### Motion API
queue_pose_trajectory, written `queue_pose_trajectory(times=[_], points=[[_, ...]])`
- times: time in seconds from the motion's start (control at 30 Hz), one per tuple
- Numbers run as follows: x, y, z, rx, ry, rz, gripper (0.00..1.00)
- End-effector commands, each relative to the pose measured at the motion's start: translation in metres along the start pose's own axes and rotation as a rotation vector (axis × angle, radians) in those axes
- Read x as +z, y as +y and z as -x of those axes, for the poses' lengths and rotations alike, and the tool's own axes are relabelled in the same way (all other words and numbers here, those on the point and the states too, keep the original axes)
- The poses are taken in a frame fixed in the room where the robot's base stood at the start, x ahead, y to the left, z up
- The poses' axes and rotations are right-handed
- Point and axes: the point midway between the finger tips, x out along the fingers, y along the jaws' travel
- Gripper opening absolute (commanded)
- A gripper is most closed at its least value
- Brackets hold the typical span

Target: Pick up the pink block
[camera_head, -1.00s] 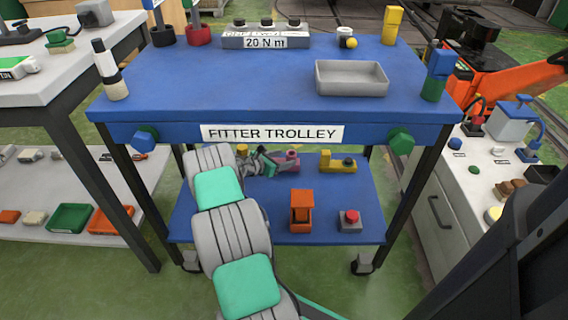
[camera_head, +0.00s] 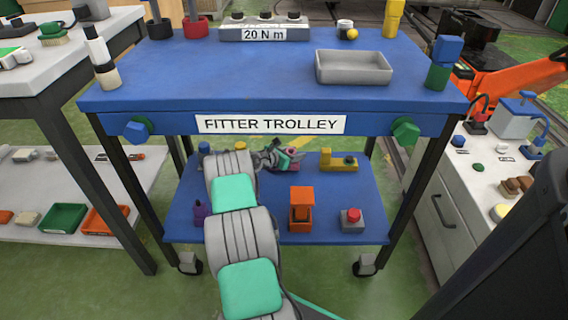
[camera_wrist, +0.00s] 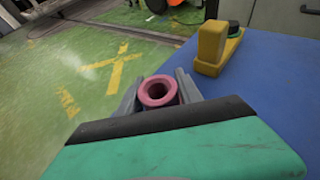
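The pink block (camera_head: 294,152) is on the lower blue shelf of the trolley, partly hidden by my gripper (camera_head: 284,157). In the wrist view, its round pink top with a dark hole (camera_wrist: 158,92) lies between the two grey fingers of my gripper (camera_wrist: 160,90). One finger is on each side, very close to it. I cannot tell whether they press on it. The block's lower part is hidden in the wrist view.
A yellow block (camera_head: 338,161) stands right of the pink one and shows in the wrist view (camera_wrist: 212,48). An orange block (camera_head: 302,209), a red-button box (camera_head: 351,219) and a purple item (camera_head: 200,211) are nearer. The blue trolley top (camera_head: 250,80) overhangs the shelf.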

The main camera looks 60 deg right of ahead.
Motion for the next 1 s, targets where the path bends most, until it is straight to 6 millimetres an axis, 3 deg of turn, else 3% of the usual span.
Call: queue_pose_trajectory(times=[0.5, 1.0], points=[[-0.0001, 0.0, 0.0001, 0.0, 0.0, 0.0, 0.0], [0.0029, 0.0004, 0.001, 0.001, -0.002, -0.002, 0.0]])
